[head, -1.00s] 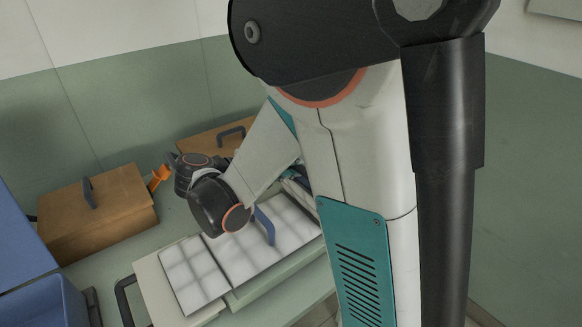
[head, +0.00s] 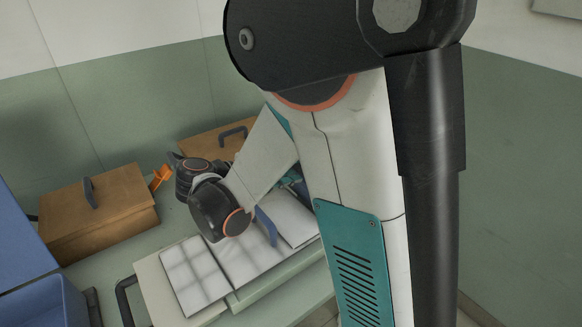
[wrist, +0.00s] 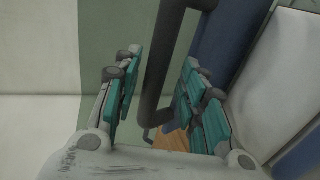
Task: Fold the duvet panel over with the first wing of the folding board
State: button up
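The white quilted duvet panel (head: 200,270) lies on the pale folding board (head: 160,290). Its right part (head: 293,215) is tilted up beside a blue upright piece (head: 266,226), and part of it is hidden by my arm. In the head view my gripper is mostly hidden behind my arm. In the wrist view my gripper (wrist: 163,98) has its teal fingers apart, one on each side of a dark bar handle (wrist: 165,65). Narrow gaps show beside the bar. A blue board part (wrist: 225,45) and white duvet cloth (wrist: 285,65) stand to the right.
A brown wooden box with a handle (head: 100,215) stands left of the board; another (head: 215,142) is behind my arm. A blue bin (head: 45,300) is at the lower left. A dark loop handle (head: 124,300) sticks out at the board's left end. Wall behind.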

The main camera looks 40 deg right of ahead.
jog(key=v, duration=1.2)
dwell(0.7)
jog(key=w+d+r+t+y+p, duration=0.1)
jog(key=w+d+r+t+p, duration=0.15)
jog(key=w, duration=0.25)
jog(key=w+d+r+t+y+p, duration=0.1)
jog(key=w+d+r+t, duration=0.1)
jog(key=w+d+r, duration=0.25)
jog(key=s+a+f+y+b, duration=0.1)
jog(key=s+a+f+y, duration=0.2)
jog(key=s, duration=0.4)
jog(key=s+a+f+t+y+b, duration=0.1)
jog(key=s+a+f+y, duration=0.2)
jog(key=s, duration=0.4)
jog(key=s+a+f+t+y+b, duration=0.1)
jog(key=s+a+f+y, duration=0.2)
jog(key=s+a+y, duration=0.2)
jog(key=s+y, duration=0.1)
jog(key=s, duration=0.2)
jog(key=shift+f, duration=0.2)
